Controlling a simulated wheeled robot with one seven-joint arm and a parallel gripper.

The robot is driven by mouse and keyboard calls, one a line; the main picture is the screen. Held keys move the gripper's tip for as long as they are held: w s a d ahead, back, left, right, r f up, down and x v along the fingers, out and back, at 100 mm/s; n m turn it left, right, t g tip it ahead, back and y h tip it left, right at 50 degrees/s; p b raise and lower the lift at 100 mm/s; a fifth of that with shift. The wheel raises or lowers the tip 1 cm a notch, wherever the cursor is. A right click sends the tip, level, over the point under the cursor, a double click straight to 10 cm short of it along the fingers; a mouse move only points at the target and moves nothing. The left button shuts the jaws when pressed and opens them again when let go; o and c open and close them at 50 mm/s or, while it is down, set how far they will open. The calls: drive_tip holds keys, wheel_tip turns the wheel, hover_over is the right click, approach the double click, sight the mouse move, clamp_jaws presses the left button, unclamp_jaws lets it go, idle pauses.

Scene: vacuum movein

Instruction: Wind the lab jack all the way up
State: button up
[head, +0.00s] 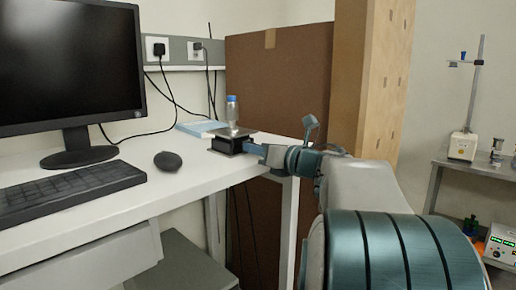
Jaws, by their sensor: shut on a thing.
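The lab jack (229,143) is a small dark block with a lighter top plate. It stands near the right end of the white desk (190,182). A small bottle with a blue cap (232,111) stands upright on its top. My gripper (253,149) reaches in from the right and is shut at the jack's right side, where the knob would be. The knob itself is hidden by the fingers or too small to make out. The jack looks low, with its plate close to its base.
A light blue book or pad (201,128) lies behind the jack. A mouse (168,161), a keyboard (72,189) and a monitor (68,75) stand to the left. A brown panel (277,85) and a wooden post (372,80) rise behind my arm. Cables hang at the wall.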

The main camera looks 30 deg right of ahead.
drive_tip(key=o, duration=1)
drive_tip(key=shift+s, duration=0.1)
drive_tip(key=p+v, duration=0.2)
drive_tip(key=v, duration=1.1)
drive_tip(key=shift+s, duration=0.35)
drive_tip(key=shift+d, duration=0.1)
